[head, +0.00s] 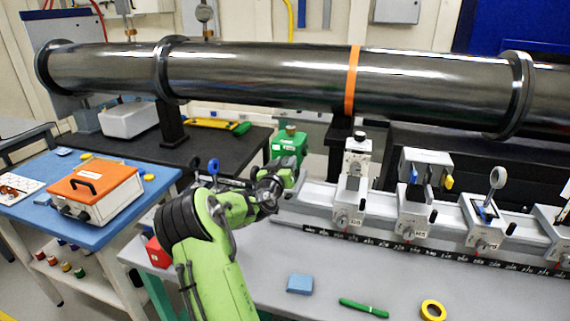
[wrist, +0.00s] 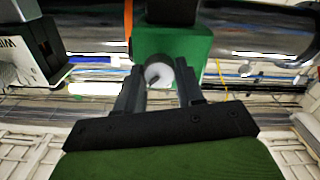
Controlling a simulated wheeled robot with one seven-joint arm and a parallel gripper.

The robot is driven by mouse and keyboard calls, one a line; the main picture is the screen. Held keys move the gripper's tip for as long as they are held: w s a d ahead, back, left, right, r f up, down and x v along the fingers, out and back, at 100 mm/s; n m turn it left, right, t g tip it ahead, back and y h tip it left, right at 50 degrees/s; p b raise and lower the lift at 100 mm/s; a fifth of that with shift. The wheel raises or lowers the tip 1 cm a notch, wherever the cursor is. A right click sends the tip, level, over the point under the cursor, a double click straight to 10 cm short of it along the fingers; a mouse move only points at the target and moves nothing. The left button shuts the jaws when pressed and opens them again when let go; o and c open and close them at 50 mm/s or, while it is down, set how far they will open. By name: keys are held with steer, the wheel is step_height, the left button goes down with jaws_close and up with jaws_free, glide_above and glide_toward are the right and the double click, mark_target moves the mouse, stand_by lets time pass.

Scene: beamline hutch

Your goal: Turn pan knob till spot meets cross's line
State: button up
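No light spot or cross can be made out, and no label tells whether this is the pan knob.
A long dark pipe (head: 260,75) with an orange band runs above the rail. Several optics carriages stand along the rail (head: 320,195) to the right. A blue block (head: 300,284), a green pen (head: 364,307) and a yellow tape roll (head: 433,310) lie on the grey bench (head: 395,275).

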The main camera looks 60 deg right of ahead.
steer(key=c, duration=0.6)
steer(key=shift+o, duration=0.2)
steer(key=shift+n+b, duration=0.8)
steer(key=shift+b, duration=0.05)
steer(key=o, duration=1)
steer(key=shift+o, duration=0.2)
steer(key=shift+a, duration=0.1)
steer(key=s+a+b, duration=0.2)
steer(key=a, duration=1.3)
steer(key=shift+s+a+b, duration=0.2)
steer(key=shift+b, duration=0.15)
